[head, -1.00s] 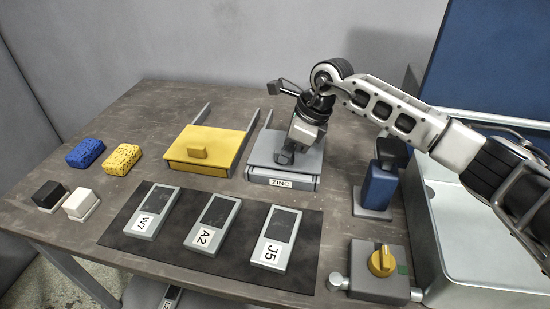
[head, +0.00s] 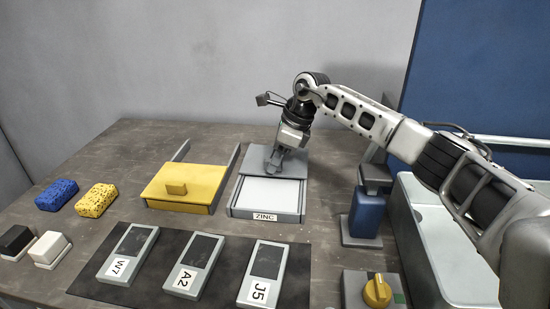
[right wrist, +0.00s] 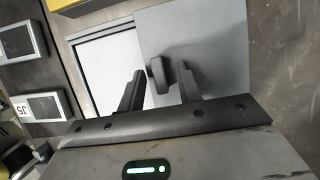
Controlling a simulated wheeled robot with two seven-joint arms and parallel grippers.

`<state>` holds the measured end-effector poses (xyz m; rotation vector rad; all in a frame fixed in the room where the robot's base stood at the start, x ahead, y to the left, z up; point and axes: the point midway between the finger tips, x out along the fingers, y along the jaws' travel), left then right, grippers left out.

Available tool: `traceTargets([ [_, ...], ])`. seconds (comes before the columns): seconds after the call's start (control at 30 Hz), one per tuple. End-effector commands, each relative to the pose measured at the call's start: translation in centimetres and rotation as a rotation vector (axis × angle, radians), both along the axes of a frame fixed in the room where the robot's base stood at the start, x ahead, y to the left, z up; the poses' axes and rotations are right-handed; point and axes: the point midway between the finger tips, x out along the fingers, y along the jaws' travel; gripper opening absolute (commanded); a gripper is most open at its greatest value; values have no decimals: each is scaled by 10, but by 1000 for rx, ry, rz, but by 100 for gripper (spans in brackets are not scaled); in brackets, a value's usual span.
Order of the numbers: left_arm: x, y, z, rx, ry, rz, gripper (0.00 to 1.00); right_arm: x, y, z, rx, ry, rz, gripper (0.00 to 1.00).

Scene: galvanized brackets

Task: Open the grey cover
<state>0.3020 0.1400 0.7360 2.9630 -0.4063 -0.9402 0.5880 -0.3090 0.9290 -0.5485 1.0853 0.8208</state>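The grey cover (head: 292,161) is a flat plate slid part-way back on the ZINC box (head: 266,216). The box's pale interior (head: 268,192) shows in front of it. In the right wrist view the cover (right wrist: 215,50) bears a small dark grey knob (right wrist: 157,75). My right gripper (head: 284,162) is down at the knob. Its two fingers (right wrist: 160,84) stand either side of the knob, with a gap visible on the right side, so it looks open around it. Whether the left finger touches the knob is unclear. My left gripper is out of view.
A yellow-covered box (head: 184,187) stands close on the left. Labelled devices lie on a black mat (head: 215,245) in front. A blue post (head: 366,212) and a yellow-knob switch box (head: 376,290) are on the right, beside a grey tray (head: 428,235). Sponges (head: 97,198) lie left.

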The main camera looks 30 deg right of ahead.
Motion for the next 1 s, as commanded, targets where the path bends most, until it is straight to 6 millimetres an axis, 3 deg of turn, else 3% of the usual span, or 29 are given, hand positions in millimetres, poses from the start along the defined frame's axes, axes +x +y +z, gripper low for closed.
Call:
traceTargets([
  [0.27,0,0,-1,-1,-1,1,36,-2,-4,11,0,-2,-2,35],
  [0.7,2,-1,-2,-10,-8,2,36,-25,-35,104,0,-4,-2,35],
  [1.0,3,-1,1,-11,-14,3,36,-35,-48,143,0,-1,0,35],
])
